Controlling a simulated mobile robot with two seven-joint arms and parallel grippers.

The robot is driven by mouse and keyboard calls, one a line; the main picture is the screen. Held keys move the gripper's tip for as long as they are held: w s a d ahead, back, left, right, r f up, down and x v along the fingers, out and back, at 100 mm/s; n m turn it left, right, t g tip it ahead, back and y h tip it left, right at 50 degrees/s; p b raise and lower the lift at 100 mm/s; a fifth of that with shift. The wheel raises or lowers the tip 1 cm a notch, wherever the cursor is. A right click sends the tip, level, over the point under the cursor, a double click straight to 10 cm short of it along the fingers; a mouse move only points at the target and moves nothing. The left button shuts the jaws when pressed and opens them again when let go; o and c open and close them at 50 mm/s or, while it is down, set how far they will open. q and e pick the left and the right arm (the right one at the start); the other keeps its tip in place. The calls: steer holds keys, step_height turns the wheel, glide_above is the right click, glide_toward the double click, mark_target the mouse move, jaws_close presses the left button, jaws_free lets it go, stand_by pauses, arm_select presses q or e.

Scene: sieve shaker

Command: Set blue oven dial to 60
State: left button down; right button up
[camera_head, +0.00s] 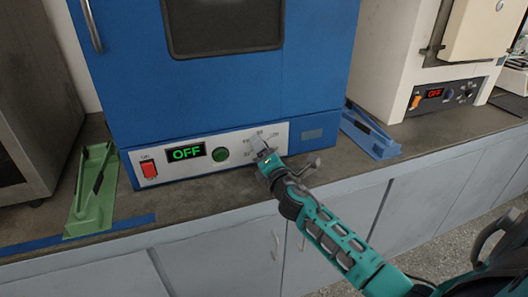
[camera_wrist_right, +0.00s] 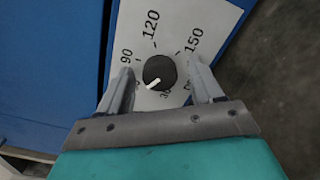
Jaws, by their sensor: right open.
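The blue oven (camera_head: 225,95) stands on the counter in the head view. Its front panel (camera_head: 172,168) carries a red switch, a display reading OFF in green, a green round part and the dial, which is largely hidden by my right gripper (camera_head: 266,158). In the right wrist view the round black dial (camera_wrist_right: 160,71) has a white pointer mark towards the lower left. Around it I read 90, 120 and 150, and a partly hidden 30. No 60 is visible. My right gripper (camera_wrist_right: 161,75) is open, its fingers either side of the dial with gaps. My left gripper is not in view.
A green tray-like stand (camera_head: 92,190) is left of the oven and a blue one (camera_head: 370,133) right of it. A white oven (camera_head: 398,60) with a red OFF display stands at the right. The counter's front edge runs below the panel.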

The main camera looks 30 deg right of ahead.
steer(key=v, duration=1.3)
steer(key=shift+f, duration=0.1)
